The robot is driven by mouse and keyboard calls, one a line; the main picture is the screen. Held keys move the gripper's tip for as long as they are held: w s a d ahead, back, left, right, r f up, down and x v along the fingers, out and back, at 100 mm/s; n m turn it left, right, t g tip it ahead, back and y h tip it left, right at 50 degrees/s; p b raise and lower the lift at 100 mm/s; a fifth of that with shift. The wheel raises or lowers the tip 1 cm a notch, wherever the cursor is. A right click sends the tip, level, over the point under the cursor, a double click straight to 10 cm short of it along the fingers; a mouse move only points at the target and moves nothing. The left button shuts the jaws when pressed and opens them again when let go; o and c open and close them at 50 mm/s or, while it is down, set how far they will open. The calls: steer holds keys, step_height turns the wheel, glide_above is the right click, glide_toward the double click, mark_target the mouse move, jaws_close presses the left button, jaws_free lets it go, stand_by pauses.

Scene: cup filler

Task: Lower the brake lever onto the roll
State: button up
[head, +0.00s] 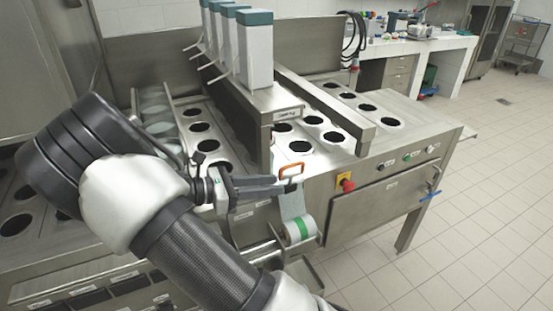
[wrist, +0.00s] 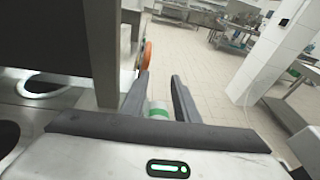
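The orange-handled lever (head: 291,169) stands raised at the front edge of the steel machine, above the roll. It also shows in the wrist view (wrist: 148,54), just beyond the tip of my left finger. The roll (head: 300,231), white with a green band, hangs on the machine's front, with its film running up behind it. It also shows between my fingers in the wrist view (wrist: 158,111), farther down. My gripper (head: 294,187) is open and empty, fingers apart (wrist: 160,77). Its fingertips are close to the lever; whether they touch it I cannot tell.
The machine's top (head: 425,111) has rows of round holes. A steel crossbar frame (head: 265,104) stands just behind the lever. A red emergency button (head: 347,186) is right of it. A front panel (head: 385,199) lies beyond. The tiled floor at right is clear.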

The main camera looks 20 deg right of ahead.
mark_target(285, 168)
steer(key=shift+w+d+r+n+t+h, duration=0.2)
steer(key=shift+w+r+n+t+h, duration=0.15)
steer(key=shift+w+r+h, duration=0.2)
steer(key=shift+w+d+r+n+t+h, duration=0.15)
steer(key=shift+w+r+n+t+h, duration=0.1)
steer(key=shift+w+r+n+h, duration=0.3)
steer(key=d, duration=0.7)
steer(key=shift+w+d+f, duration=0.15)
steer(key=shift+d, duration=0.1)
steer(key=shift+c, duration=0.3)
jaws_close()
